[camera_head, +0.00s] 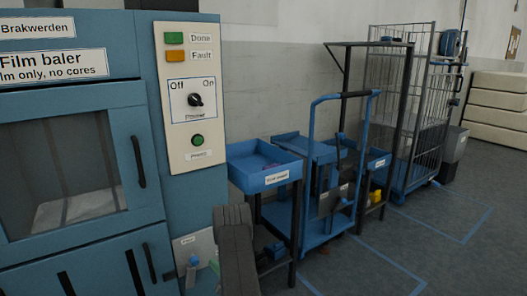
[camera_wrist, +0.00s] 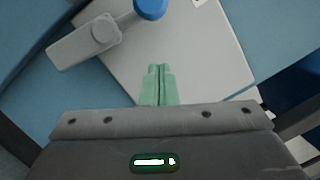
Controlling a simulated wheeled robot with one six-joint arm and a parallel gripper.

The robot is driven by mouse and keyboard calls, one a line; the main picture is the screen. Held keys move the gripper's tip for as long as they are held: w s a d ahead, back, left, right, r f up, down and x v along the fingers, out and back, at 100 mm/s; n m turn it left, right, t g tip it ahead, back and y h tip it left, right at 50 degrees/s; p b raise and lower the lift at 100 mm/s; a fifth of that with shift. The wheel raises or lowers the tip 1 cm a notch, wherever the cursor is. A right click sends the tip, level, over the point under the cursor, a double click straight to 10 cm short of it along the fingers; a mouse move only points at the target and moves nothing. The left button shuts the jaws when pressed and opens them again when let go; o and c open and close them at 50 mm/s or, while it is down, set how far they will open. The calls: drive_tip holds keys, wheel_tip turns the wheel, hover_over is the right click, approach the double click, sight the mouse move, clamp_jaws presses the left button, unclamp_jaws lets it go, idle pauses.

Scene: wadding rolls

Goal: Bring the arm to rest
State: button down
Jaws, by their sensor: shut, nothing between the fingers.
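My gripper (camera_wrist: 158,68) shows in the wrist view with its two pale green fingers together and nothing between them. The fingertips are over a light grey plate (camera_wrist: 205,60) on the blue machine. A grey lever (camera_wrist: 85,42) and a round blue knob (camera_wrist: 150,8) are on that plate, apart from the fingers in the picture. In the head view my dark arm stands at the bottom middle, and a bit of green finger shows beside the grey plate (camera_head: 190,245). Whether the fingers touch the plate cannot be told.
The blue film baler (camera_head: 75,160) fills the left, its window door and lower door closed. Its control panel (camera_head: 193,100) has a knob and buttons. A blue tray stand (camera_head: 262,165), a blue trolley (camera_head: 325,205) and a wire cage cart (camera_head: 405,110) stand right. Floor (camera_head: 455,255) at right is clear.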

drive_tip(key=shift+w+d+f+m+t, duration=0.1)
drive_tip(key=shift+f+m+t, duration=0.1)
drive_tip(key=shift+f+m, duration=0.45)
drive_tip(key=shift+d+f+m+t, duration=0.1)
drive_tip(key=shift+f+m+t, duration=0.15)
drive_tip(key=shift+m, duration=0.7)
